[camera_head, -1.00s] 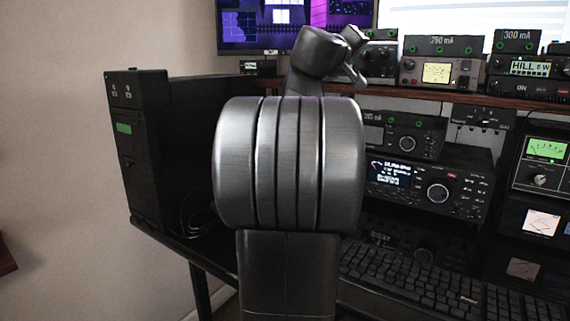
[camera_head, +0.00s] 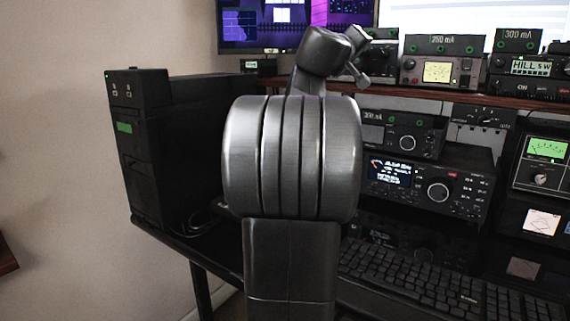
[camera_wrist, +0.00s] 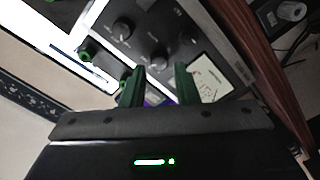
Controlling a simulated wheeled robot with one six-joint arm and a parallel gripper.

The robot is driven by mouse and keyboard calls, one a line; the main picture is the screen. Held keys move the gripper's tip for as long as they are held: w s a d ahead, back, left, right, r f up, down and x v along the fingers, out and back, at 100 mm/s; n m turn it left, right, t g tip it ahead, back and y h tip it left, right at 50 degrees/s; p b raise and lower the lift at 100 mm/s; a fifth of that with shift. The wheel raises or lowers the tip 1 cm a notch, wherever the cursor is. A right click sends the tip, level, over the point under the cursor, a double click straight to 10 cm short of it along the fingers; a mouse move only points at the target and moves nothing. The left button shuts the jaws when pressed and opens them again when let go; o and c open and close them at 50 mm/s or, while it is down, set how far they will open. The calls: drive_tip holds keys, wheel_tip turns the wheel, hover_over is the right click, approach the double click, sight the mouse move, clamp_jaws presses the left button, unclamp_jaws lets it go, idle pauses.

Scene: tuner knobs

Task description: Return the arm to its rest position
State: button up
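My arm stands upright in the middle of the head view, with its far end bent up and right toward the upper shelf. My gripper (camera_wrist: 158,84) shows in the wrist view as two dark green fingers with a gap between them, and nothing is seen held there. The fingers point toward a radio unit with knobs and a white-faced meter (camera_wrist: 207,78). I cannot tell how far they are from its face. In the head view the gripper is small, and its finger gap cannot be made out.
A black computer tower (camera_head: 150,150) stands left on the desk (camera_head: 170,234). The shelf (camera_head: 455,96) carries several meter units. Below it are a radio with a lit display (camera_head: 430,184) and a keyboard (camera_head: 420,282). Free room lies left, before the bare wall (camera_head: 80,120).

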drive_tip(key=s+a+n+p, duration=0.6)
drive_tip(key=s+n+p, duration=0.2)
drive_tip(key=s, duration=0.1)
idle(2.4)
drive_tip(key=shift+f, duration=0.1)
